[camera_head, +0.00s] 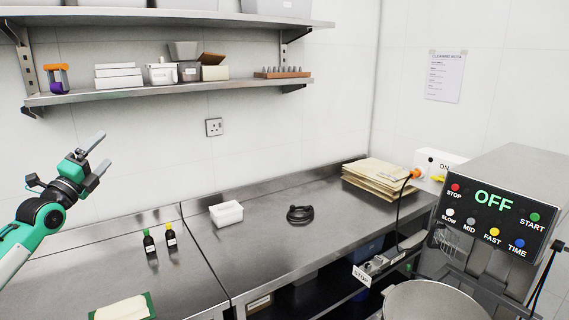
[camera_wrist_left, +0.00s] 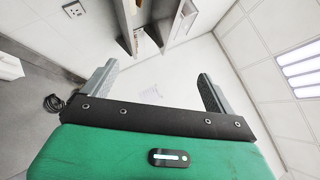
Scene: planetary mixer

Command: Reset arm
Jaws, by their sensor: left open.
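My left arm comes in from the left in the head view. Its gripper (camera_head: 98,158) is raised in the air above the steel counter and points up toward the wall. The two grey fingers are apart with nothing between them. In the left wrist view the open fingers of the left gripper (camera_wrist_left: 158,90) show wall and shelf beyond, with no object held. My right gripper is in neither view. The planetary mixer (camera_head: 500,175) stands at the right. Its panel reads OFF, and part of its bowl (camera_head: 430,300) shows at the bottom edge.
Two wall shelves (camera_head: 180,90) hold boxes and small items. The steel counter (camera_head: 270,250) carries two dark bottles (camera_head: 159,242), a white tub (camera_head: 226,213), a coiled black cable (camera_head: 299,214), a stack of folders (camera_head: 375,180) and a green-edged white board (camera_head: 122,308). The counter's middle is mostly free.

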